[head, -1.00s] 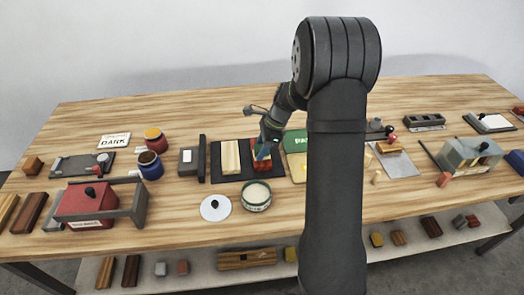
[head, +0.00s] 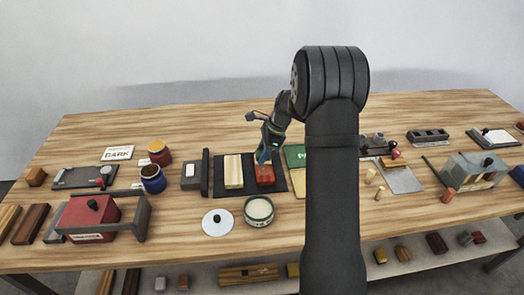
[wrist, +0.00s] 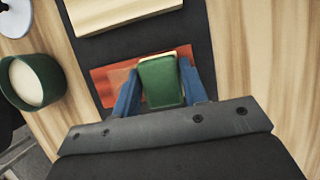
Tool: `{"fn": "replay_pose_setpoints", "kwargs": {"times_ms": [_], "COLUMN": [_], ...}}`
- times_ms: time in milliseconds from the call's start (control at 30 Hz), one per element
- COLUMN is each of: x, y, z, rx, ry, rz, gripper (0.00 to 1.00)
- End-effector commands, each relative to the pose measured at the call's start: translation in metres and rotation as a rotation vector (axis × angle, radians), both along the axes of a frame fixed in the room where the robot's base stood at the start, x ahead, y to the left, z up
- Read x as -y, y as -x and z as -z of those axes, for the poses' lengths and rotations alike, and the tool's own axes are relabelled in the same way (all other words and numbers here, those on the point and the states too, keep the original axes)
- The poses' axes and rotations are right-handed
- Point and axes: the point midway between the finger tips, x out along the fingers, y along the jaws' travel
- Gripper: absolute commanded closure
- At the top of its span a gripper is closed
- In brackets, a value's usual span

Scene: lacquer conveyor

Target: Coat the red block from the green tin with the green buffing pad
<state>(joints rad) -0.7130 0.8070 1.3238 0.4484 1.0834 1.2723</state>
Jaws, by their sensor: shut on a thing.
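The red block (head: 265,177) lies on a dark mat beside a pale wood block. It also shows in the wrist view (wrist: 103,88), with a slightly lighter patch on its top. My gripper (wrist: 160,83) is shut on the green buffing pad (wrist: 161,82), with one blue finger on either side of it. The pad is over the red block; I cannot tell if they touch. In the head view my gripper (head: 263,157) is at the block's back edge. The green tin (head: 258,221) stands open in front of the mat, with pale contents; it also shows in the wrist view (wrist: 58,82).
A white lid (head: 217,230) lies left of the tin. The pale wood block (head: 233,182) is left of the red block. Blue and red jars (head: 152,187) stand further left. A green and yellow board (head: 298,178) is right of the mat, partly behind my arm.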

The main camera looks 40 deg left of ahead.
Motion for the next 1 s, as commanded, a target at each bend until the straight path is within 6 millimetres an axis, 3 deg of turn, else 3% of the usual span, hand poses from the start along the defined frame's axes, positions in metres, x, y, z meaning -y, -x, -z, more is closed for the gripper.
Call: {"fn": "replay_pose_setpoints", "kwargs": {"times_ms": [867, 1000], "x": [0.057, 0.056], "y": [0.057, 0.056], "z": [0.000, -0.021], "rx": [-0.002, 0.002], "ry": [0.001, -0.002], "rz": [0.000, -0.002], "gripper": [0.83, 0.83]}}
